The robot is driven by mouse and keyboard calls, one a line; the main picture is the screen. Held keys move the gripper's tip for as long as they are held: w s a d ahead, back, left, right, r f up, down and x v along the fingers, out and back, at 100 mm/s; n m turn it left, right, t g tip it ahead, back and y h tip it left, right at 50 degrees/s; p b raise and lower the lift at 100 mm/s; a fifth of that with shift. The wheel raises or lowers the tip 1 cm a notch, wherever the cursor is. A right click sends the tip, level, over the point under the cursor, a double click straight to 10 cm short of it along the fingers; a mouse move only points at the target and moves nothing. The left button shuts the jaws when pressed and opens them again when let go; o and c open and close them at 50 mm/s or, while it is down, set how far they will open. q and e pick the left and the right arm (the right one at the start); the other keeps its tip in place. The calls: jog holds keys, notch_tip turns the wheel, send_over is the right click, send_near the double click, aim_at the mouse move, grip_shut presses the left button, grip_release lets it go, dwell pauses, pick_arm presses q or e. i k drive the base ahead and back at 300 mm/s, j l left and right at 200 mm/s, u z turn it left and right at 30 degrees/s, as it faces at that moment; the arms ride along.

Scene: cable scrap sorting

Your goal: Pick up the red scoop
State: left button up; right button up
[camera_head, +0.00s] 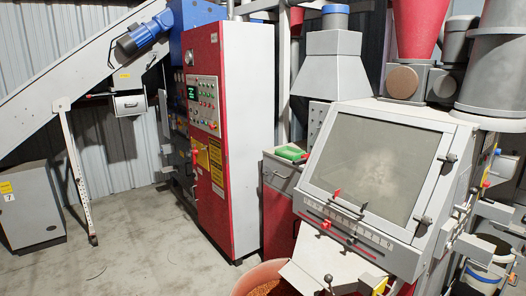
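I cannot make out a red scoop for certain. A small green item (291,153) with a bit of red at its right end lies on top of a grey cabinet beside the windowed machine. It is too small to tell what it is. Neither of my grippers is in view.
A red and white control cabinet (240,140) stands in the middle. A machine with a sloped window (375,165) fills the right side. A reddish bin (240,287) of copper-coloured granules sits below its chute. A white bucket (482,276) is at lower right.

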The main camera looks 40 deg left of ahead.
aim_at(305, 158)
jog(key=i+j+u, duration=0.1)
jog(key=j, duration=0.3)
jog(key=i+j+u, duration=0.15)
jog(key=j, duration=0.25)
jog(key=i+j+u, duration=0.1)
jog(key=j, duration=0.3)
jog(key=i+j+u, duration=0.15)
jog(key=i+j, duration=0.15)
jog(key=i+j+u, duration=0.1)
jog(key=j, duration=0.3)
jog(key=k+l, duration=0.5)
jog(key=l, duration=0.1)
